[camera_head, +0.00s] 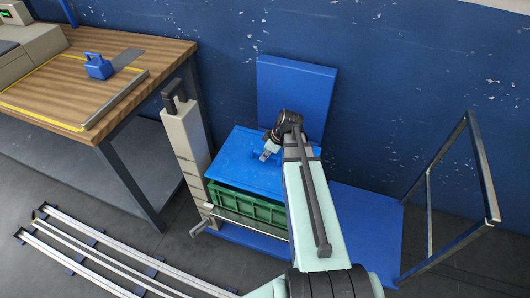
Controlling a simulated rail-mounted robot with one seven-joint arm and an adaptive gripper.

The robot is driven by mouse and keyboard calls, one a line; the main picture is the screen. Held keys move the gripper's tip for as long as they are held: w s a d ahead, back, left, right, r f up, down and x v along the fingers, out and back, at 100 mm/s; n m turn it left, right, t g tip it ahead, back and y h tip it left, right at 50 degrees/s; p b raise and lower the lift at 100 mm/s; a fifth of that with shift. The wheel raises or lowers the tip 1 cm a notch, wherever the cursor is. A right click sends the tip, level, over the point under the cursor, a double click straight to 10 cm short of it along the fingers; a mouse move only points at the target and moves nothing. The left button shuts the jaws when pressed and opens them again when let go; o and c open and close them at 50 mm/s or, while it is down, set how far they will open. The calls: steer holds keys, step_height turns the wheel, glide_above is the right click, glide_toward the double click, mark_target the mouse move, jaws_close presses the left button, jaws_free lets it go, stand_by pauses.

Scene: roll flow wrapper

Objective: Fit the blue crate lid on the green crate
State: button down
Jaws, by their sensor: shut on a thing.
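The blue crate lid (236,160) lies roughly flat over the top of the green crate (244,209). Its front edge runs along the crate's upper front rim; I cannot tell whether it is seated or slightly raised. The green crate stands low between a pale post and my arm, and its right end is hidden behind my arm. My gripper (266,155) is over the right part of the lid, shut on the lid. The fingertips are small and the exact grip point is unclear.
A blue upright panel (292,88) stands behind the crate. A pale post (184,140) stands close at left, and a blue platform (368,225) extends right. A metal frame (484,170) is farther right. A wooden bench (110,60) holds a blue block (98,67). Rails (100,250) lie front left.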

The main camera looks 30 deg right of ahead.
mark_target(267, 162)
steer(key=shift+f+b, duration=1.3)
steer(key=shift+f, duration=1.25)
steer(key=shift+f+b, duration=0.55)
steer(key=shift+b, duration=0.05)
steer(key=c, duration=1.5)
jaws_free()
steer(key=shift+c, duration=0.2)
steer(key=shift+o, duration=0.8)
steer(key=shift+p+v, duration=2.75)
steer(key=shift+v, duration=2.7)
